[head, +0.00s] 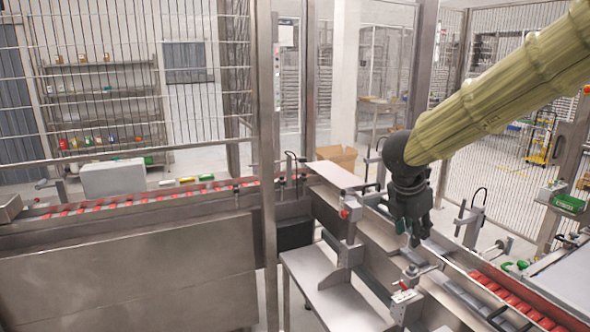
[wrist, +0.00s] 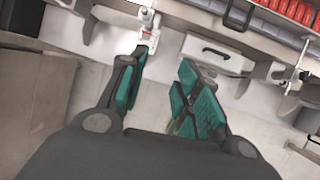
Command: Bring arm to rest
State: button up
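My gripper (head: 414,236) hangs at the end of my arm, which reaches in from the upper right of the head view under a yellow-green cover. It points down above the conveyor line right of the middle. In the wrist view my gripper (wrist: 160,82) shows two dark fingers with teal pads. A clear gap lies between them, and nothing is held there. From the head view alone, the finger gap is hard to make out.
A conveyor with red packs (head: 510,297) runs to the lower right, below my gripper. Metal brackets with red knobs (head: 403,285) stand close by. A grey side table (head: 318,280) is in front. Another conveyor (head: 120,202) runs left, behind a steel post (head: 265,150). Mesh fencing encloses the area.

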jog(key=s+d+f+n+h+b, duration=0.1)
jog(key=d+f+n, duration=0.1)
jog(key=f+n, duration=0.7)
jog(key=d+f+n+h, duration=0.2)
jog(key=d+f+n, duration=0.15)
jog(key=f, duration=0.95)
jog(key=s+a+f+n+y+b, duration=0.1)
jog(key=s+f+n, duration=0.3)
jog(key=f+n, duration=0.35)
jog(key=s+f+n, duration=0.3)
jog(key=f+n, duration=0.3)
jog(key=f, duration=0.2)
jog(key=s+a+f+n+g+y, duration=0.1)
jog(key=s+a+f+n+y, duration=0.1)
jog(key=s+f+n, duration=0.5)
jog(key=s+a+f+n+g+y+b, duration=0.1)
jog(key=s+a+f+n+y, duration=0.1)
jog(key=s+f+n, duration=0.5)
jog(key=s+a+f+n+g+y, duration=0.1)
jog(key=s+a+f+n, duration=0.3)
jog(key=s, duration=1.3)
notch_tip(320, 180, down, 3)
jog(key=n, duration=0.4)
jog(key=shift+a+g+y+b, duration=0.25)
jog(key=shift+g+y+b, duration=0.15)
jog(key=shift+o, duration=0.3)
jog(key=shift+w, duration=0.15)
